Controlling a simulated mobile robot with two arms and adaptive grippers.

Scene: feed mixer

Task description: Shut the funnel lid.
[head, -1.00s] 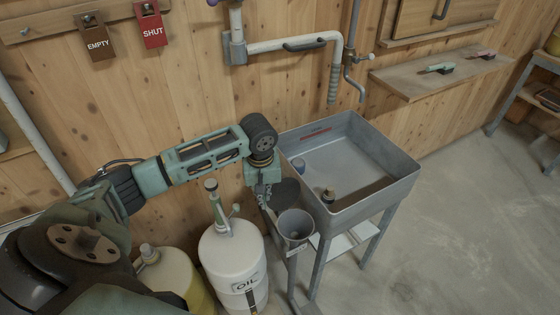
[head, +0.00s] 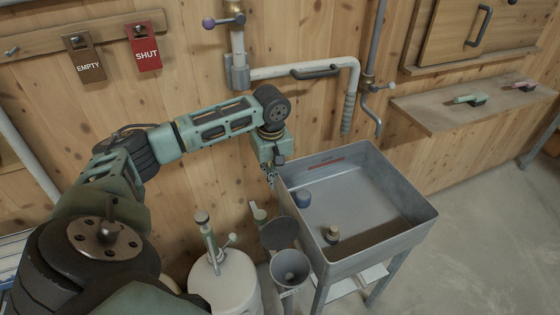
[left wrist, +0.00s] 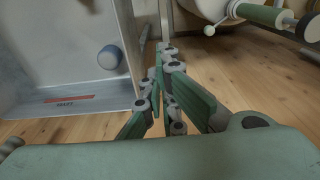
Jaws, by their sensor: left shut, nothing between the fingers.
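The funnel (head: 290,264) is a grey cone with a dark throat, standing at the near left corner of the sink. Its lid (head: 279,235) is a dark round disc, swung open behind the funnel's mouth and leaving that mouth uncovered. A pale green tab (head: 258,212) shows at the lid's upper left. My left gripper (head: 271,183) is shut and empty, above the lid and apart from it, beside the sink's left edge. In the left wrist view its closed fingers (left wrist: 166,58) hold nothing. The funnel and lid cannot be made out there. My right gripper is not in view.
A white oil drum (head: 228,285) with a pump stands left of the funnel. A pipe (head: 305,71) runs along the wall above.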

